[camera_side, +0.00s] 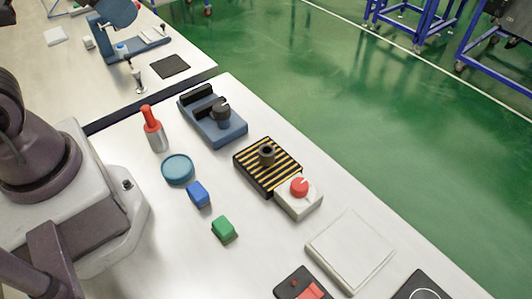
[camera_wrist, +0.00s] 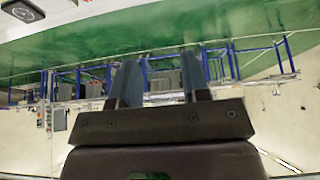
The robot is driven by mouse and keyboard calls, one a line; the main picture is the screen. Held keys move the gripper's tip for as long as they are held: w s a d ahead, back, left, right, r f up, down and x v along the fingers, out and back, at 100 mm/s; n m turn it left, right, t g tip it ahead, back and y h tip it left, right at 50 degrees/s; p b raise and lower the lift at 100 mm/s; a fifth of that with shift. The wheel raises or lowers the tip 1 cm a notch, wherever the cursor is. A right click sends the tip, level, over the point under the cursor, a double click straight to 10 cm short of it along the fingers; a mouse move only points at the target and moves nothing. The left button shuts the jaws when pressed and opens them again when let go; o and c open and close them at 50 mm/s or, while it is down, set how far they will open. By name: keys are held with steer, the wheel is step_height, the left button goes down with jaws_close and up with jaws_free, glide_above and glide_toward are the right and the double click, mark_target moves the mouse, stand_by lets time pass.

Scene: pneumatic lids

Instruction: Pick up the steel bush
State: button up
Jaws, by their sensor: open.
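A dark grey hollow cylinder (camera_side: 267,154), which looks like the steel bush, stands upright on a black-and-yellow striped block (camera_side: 284,152) in the side view. My gripper (camera_wrist: 160,64) shows in the wrist view with its two fingers apart and nothing between them. It points out over the green floor, away from the bush. The gripper is outside the side view, and the bush does not show in the wrist view.
Around the striped block are a blue fixture (camera_side: 228,134) with a dark knob, a white box with a red button (camera_side: 299,187), a teal round lid (camera_side: 177,169), blue (camera_side: 199,194) and green (camera_side: 223,229) blocks, and a red-tipped bottle (camera_side: 153,130). A white tray (camera_side: 349,250) lies nearer the front.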

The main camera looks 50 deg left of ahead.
steer(key=shift+o, duration=0.4)
steer(key=o, duration=0.3)
steer(key=shift+o, duration=0.2)
steer(key=m+t+y, duration=0.5)
steer(key=m+y, duration=0.3)
steer(key=m, duration=2.1)
glide_toward(268, 148)
steer(key=x, duration=0.8)
steer(key=shift+w+a+f, duration=0.2)
steer(key=shift+w, duration=0.1)
